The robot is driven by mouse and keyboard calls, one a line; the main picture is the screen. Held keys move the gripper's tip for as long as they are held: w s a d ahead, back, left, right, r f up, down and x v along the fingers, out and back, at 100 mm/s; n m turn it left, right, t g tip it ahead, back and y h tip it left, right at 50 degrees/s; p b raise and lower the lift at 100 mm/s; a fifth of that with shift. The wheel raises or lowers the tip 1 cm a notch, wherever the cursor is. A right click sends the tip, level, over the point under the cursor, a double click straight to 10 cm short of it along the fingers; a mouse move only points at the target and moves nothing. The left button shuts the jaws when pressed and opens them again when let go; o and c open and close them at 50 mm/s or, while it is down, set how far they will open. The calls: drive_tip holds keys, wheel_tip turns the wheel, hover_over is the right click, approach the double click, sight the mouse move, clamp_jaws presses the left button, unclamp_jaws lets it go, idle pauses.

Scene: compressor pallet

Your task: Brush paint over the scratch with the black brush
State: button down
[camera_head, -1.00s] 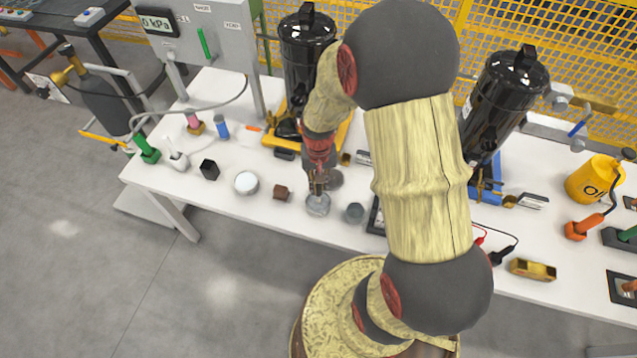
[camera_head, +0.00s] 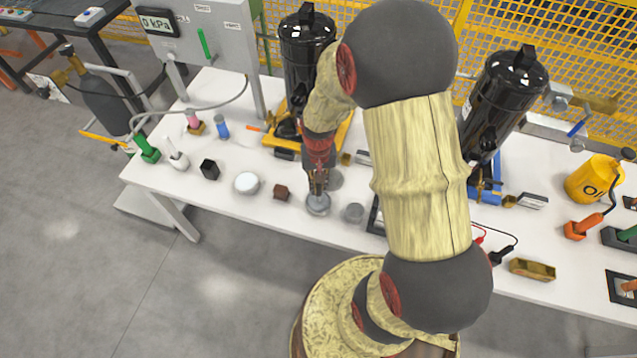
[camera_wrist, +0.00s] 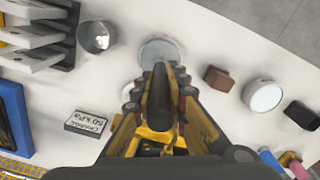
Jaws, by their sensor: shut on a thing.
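My gripper (camera_head: 318,188) points down over a round grey tin (camera_head: 318,205) near the front edge of the white table. In the wrist view, my gripper (camera_wrist: 160,104) is shut around the black handle (camera_wrist: 158,88) of what looks like the black brush. Its far end meets the tin (camera_wrist: 160,48) in the picture; the bristles are hidden, so I cannot tell whether they touch the tin's contents. Two black tanks stand on the table, one at the left (camera_head: 304,48) and one at the right (camera_head: 505,92). I cannot make out the scratch.
An empty-looking metal cup (camera_head: 353,213) is right of the tin. A brown block (camera_head: 281,192), a white-topped round tin (camera_head: 246,183) and a black block (camera_head: 209,170) are left of it. A yellow mesh fence (camera_head: 400,20) runs behind. A yellow jug (camera_head: 592,180) stands far right.

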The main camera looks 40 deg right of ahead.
drive_tip(key=shift+r+p, duration=2.7)
drive_tip(key=shift+r, duration=0.8)
